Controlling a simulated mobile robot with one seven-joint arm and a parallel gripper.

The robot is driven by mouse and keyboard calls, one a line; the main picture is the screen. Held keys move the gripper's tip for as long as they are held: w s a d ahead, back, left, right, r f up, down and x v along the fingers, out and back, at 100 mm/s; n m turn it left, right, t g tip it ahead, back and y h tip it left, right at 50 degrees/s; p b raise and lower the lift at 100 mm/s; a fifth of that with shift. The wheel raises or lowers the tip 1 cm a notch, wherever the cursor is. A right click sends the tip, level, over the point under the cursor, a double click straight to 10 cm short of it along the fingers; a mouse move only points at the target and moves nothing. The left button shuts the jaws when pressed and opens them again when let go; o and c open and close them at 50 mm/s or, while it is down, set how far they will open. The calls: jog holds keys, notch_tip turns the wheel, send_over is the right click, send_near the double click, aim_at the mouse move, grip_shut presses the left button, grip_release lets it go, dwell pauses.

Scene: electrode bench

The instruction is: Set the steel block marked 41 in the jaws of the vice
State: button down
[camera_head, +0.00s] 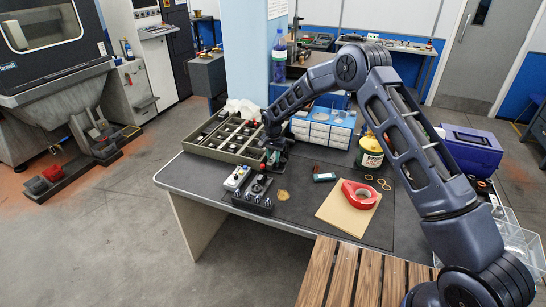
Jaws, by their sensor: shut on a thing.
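My gripper (272,158) is over the bench, at the right end of a compartment tray (190,149). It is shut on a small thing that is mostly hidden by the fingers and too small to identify. I cannot read a number 41 on any block from here. No vice can be told with certainty.
The dark mat between fixture and card is fairly clear.

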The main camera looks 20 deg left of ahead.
jog(key=shift+f, duration=0.1)
jog(key=c, duration=1.1)
grip_release()
jog(key=shift+o, duration=0.2)
notch_tip(320, 180, up, 11)
jog(key=shift+r, duration=2.4)
